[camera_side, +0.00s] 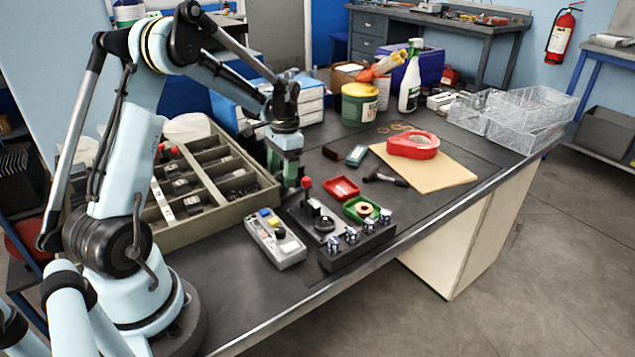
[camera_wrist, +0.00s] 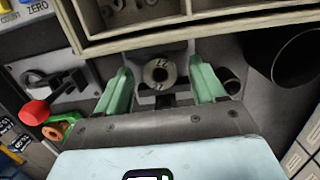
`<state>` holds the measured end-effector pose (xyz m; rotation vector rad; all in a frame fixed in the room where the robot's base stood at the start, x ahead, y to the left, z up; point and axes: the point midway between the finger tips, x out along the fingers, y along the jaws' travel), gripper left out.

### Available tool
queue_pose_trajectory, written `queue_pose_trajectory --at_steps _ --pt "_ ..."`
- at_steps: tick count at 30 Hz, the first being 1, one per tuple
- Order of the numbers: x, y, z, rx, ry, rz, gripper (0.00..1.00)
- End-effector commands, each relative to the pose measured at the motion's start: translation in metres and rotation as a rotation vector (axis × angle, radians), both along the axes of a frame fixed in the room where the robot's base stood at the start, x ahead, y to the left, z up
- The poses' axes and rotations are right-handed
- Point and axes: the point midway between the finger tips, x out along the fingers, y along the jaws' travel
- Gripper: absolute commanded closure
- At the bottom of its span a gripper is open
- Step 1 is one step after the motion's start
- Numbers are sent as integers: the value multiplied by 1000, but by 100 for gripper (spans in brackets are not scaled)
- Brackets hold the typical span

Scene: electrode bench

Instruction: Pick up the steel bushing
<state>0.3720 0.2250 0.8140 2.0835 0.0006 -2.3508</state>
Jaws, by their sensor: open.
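The steel bushing (camera_wrist: 160,73) shows in the wrist view as a short grey metal ring with a dark central hole and a "12" mark on its face. It lies between the two green fingers of my gripper (camera_wrist: 159,80), with a visible gap on each side. My gripper is open and is not clamped on it. In the side view my gripper (camera_side: 285,178) points down beside the right wall of the compartment tray. There I cannot make out the bushing.
The compartment tray (camera_side: 262,205) stands close to my gripper, its wall near the fingertips in the wrist view. A red-knobbed fixture (camera_side: 307,184), a grey button box (camera_side: 274,240), a red dish (camera_side: 342,188) and a green dish (camera_side: 352,207) stand nearby.

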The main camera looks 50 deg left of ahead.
Motion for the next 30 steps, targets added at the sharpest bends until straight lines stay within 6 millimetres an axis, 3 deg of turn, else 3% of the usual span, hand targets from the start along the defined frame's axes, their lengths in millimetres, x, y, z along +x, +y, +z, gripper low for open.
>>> queue_pose_trajectory --at_steps 2,15,24,30 --pt "0 0 0 0 0 0 31" --pt "0 0 1 0 0 0 93" --pt "0 0 3 0 0 0 94" --pt "0 0 21 0 0 0 94"
